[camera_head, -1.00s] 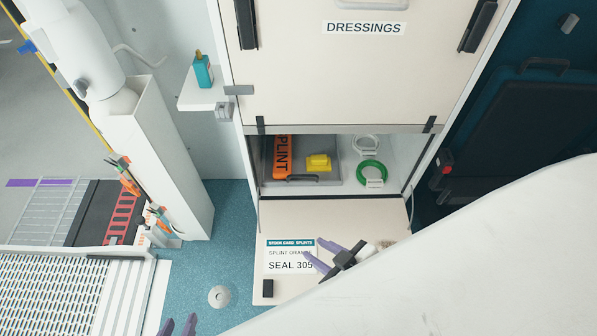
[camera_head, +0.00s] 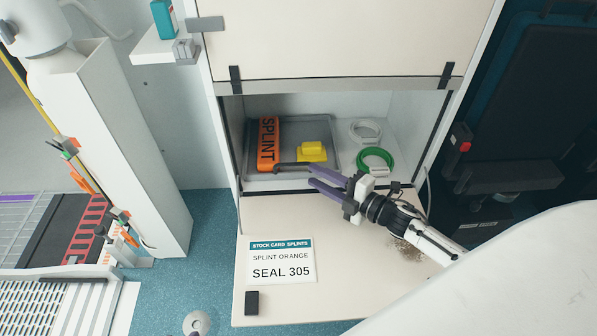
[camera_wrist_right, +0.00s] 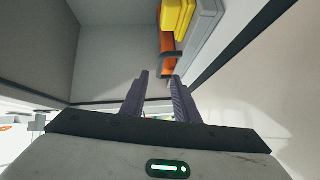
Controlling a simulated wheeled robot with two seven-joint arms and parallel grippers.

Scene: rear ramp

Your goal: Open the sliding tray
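The sliding tray (camera_head: 328,131) is a grey shallow tray inside the open lower compartment. It carries an orange splint pack (camera_head: 268,145) and a yellow block (camera_head: 312,152). A dark bar handle (camera_head: 293,168) runs along its front edge. My right gripper (camera_head: 311,175) is open, its purple fingers pointing left at the right end of the handle; I cannot tell whether they touch it. In the right wrist view the open fingers (camera_wrist_right: 159,75) have nothing visible between them, and the tray (camera_wrist_right: 207,20) lies at upper right. My left gripper is not in view.
The lowered flap (camera_head: 345,285) with a SEAL 305 card (camera_head: 281,262) lies below my right gripper. A green coil (camera_head: 375,158) and a white coil (camera_head: 365,130) sit right of the tray. The upper cabinet door (camera_head: 330,40) is shut above.

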